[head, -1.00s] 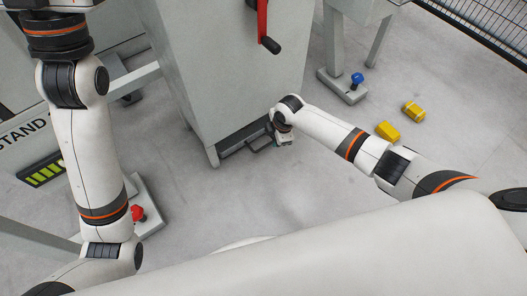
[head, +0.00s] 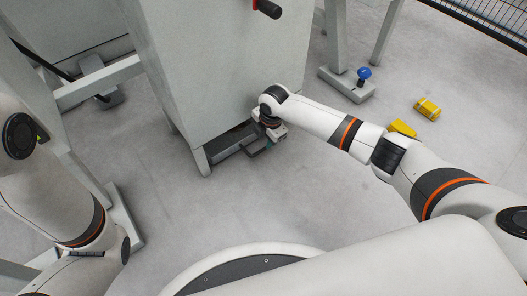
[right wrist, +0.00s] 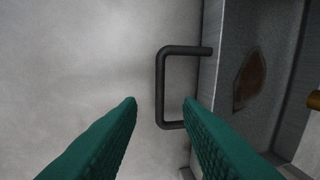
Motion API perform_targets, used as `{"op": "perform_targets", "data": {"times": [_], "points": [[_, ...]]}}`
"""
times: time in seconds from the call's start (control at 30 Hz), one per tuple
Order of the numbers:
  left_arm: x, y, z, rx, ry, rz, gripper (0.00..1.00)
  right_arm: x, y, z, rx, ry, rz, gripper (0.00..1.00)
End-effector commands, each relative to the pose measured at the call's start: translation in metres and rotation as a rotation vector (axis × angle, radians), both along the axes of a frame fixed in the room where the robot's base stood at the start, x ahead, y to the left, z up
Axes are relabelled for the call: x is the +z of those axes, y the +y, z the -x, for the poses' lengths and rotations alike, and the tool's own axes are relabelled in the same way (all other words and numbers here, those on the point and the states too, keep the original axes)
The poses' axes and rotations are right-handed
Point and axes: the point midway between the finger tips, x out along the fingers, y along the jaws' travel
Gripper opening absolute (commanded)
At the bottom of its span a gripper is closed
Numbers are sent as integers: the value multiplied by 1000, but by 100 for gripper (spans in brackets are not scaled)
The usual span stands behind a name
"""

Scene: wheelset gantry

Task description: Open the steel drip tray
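The steel drip tray (head: 228,150) sits low under the grey cabinet, with a dark bent handle (head: 258,152) on its front. In the right wrist view, the tray (right wrist: 231,110) is at the right, with a brown stain inside. Its black handle (right wrist: 160,80) sticks out to the left. My right gripper (head: 271,142) is at the handle. Its green fingers (right wrist: 160,102) are apart, one on each side of the handle's long bar as seen; I see no contact. My left arm is at the lower left in the head view; its gripper is out of view.
The grey cabinet (head: 220,75) stands above the tray, with a red lever and black knob (head: 268,8) high up. A blue knob (head: 364,73) on a foot and yellow objects (head: 427,108) lie to the right. Floor in front of the tray is clear.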

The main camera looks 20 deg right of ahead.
Motion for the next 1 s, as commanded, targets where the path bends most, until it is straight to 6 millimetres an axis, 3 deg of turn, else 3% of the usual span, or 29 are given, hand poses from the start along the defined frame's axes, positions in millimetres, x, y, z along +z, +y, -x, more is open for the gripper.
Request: {"op": "perform_targets", "data": {"times": [0.03,0.3,0.83,1.0], "points": [[-15,0,0,0,0,0,36,-16,1,-2,0,-1,0,33],[-45,0,0,0,0,0,36,-47,3,-8,-1,-1,-2,33],[-53,0,0,0,0,-1,36,-56,4,-10,-1,-1,-1,33],[-53,0,0,1,1,-1,36,-56,4,-10,-1,-1,-1,5]]}}
